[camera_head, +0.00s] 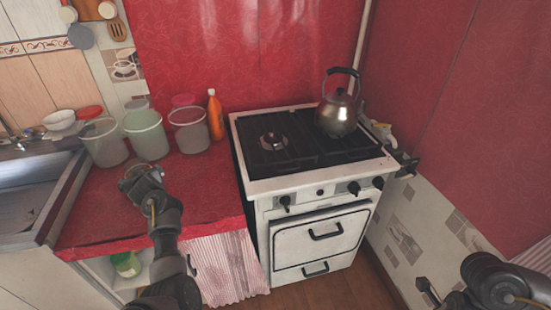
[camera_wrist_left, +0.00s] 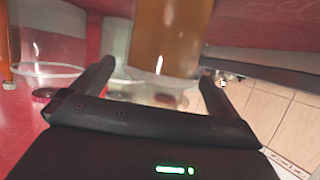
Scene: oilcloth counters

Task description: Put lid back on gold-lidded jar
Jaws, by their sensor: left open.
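Several clear jars stand in a row at the back of the red counter (camera_head: 190,200). I cannot make out a gold lid in the head view. My left gripper (camera_head: 138,176) is over the counter, in front of the middle jar. In the left wrist view the gripper (camera_wrist_left: 164,78) is open; a brownish-gold cylinder (camera_wrist_left: 172,35) shows beyond and between its fingers, identity unclear. My right gripper (camera_head: 428,292) is low at the right, its opening unclear.
An orange bottle (camera_head: 215,115) stands right of the jars. A white stove (camera_head: 320,190) with a metal kettle (camera_head: 337,115) is to the right. A sink (camera_head: 30,195) and white bowl (camera_head: 60,122) are at left. The counter's front part is clear.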

